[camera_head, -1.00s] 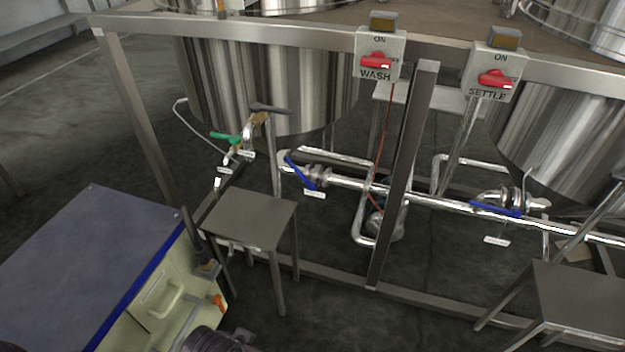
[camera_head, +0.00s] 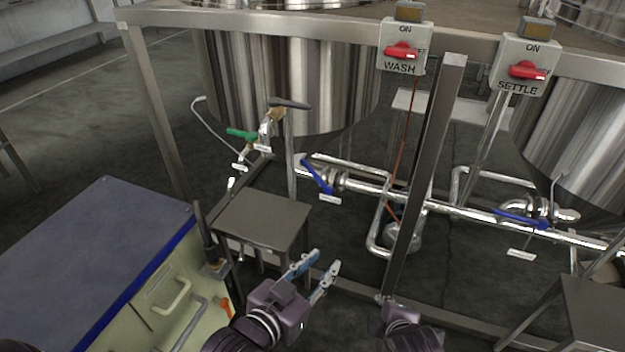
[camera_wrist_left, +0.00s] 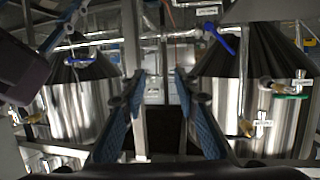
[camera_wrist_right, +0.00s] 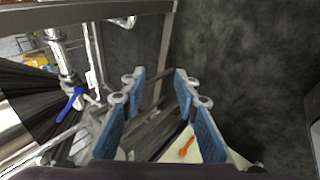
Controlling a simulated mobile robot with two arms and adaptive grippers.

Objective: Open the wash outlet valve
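The wash outlet valve has a blue lever (camera_head: 316,176) on the steel pipe below the wash tank, left of the upright post, with a white tag below it. The lever slants down to the right. A blue lever beside the tank with the green handle also shows in the left wrist view (camera_wrist_left: 222,38). My left gripper (camera_head: 321,268) is open and empty, below and in front of the valve, apart from it. My right gripper (camera_head: 390,300) is low, near the post's foot; its open, empty fingers show in the right wrist view (camera_wrist_right: 153,80).
A steel side table (camera_head: 262,218) stands left of my left gripper. A blue-topped cabinet (camera_head: 95,250) is at lower left. The frame post (camera_head: 425,170) rises right of the valve. Another blue lever (camera_head: 522,219) is further right. Green (camera_head: 241,134) and black (camera_head: 290,103) handles sit left.

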